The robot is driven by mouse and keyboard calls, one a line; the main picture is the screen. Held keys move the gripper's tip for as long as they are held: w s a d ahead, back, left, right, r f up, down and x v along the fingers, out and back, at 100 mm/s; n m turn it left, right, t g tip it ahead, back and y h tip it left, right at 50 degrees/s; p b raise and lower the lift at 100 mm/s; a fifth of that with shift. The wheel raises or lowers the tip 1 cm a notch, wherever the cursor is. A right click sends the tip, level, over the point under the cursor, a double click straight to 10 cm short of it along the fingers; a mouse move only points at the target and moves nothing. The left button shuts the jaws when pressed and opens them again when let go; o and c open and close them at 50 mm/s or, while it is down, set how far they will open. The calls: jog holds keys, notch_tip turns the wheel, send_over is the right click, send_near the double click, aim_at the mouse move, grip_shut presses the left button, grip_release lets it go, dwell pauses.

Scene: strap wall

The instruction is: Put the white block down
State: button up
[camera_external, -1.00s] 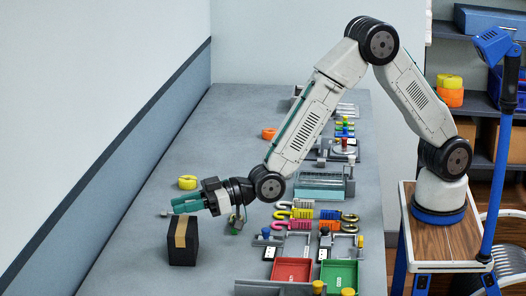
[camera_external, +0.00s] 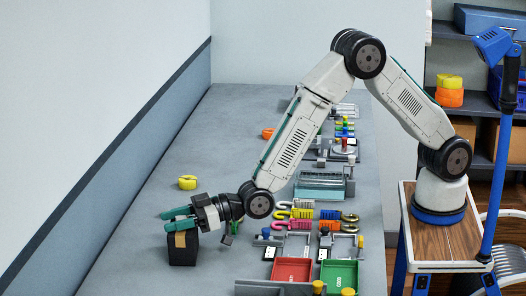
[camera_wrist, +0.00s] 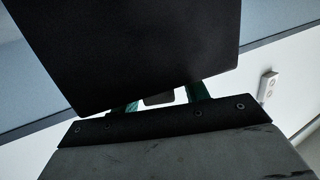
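My gripper (camera_external: 165,220) is at the left in the outside view, with its two green fingers pointing left over the top of a black box with a tan band (camera_external: 183,250). The fingers show as apart. In the wrist view the black box (camera_wrist: 135,45) fills the upper middle and hides the fingertips; only the green finger bases show below it. I cannot make out the white block in either current view. Whether anything is between the fingertips is hidden.
A yellow ring (camera_external: 187,182) lies on the grey bench (camera_external: 140,235) behind the gripper. Hooks, a red tray (camera_external: 291,271) and a green tray (camera_external: 340,274) line the right side. The bench's left part is mostly clear, beside the wall.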

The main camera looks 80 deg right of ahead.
jog(key=shift+r, duration=0.25)
jog(key=v, duration=1.2)
jog(key=shift+d+f, duration=0.1)
jog(key=s+d+r+m+g+h, duration=0.1)
jog(key=s+d+r+g, duration=0.15)
jog(key=d, duration=0.25)
jog(key=s+d+r+g+h, duration=0.1)
jog(key=s+d+r, duration=0.25)
jog(key=d, duration=0.25)
jog(key=s+d+r+m+g+h, duration=0.1)
jog(key=s+d+r+g+h, duration=0.15)
jog(key=s+d, duration=0.2)
jog(key=s+d+r+m+g, duration=0.1)
jog(key=s+d+g, duration=0.3)
jog(key=s, duration=1)
jog(key=s+d+r+m+g+h, duration=0.1)
jog(key=s+d+r+g, duration=0.2)
jog(key=s+d, duration=0.7)
jog(key=s, duration=0.5)
jog(key=shift+s+g, duration=0.15)
jog(key=shift+g, duration=0.25)
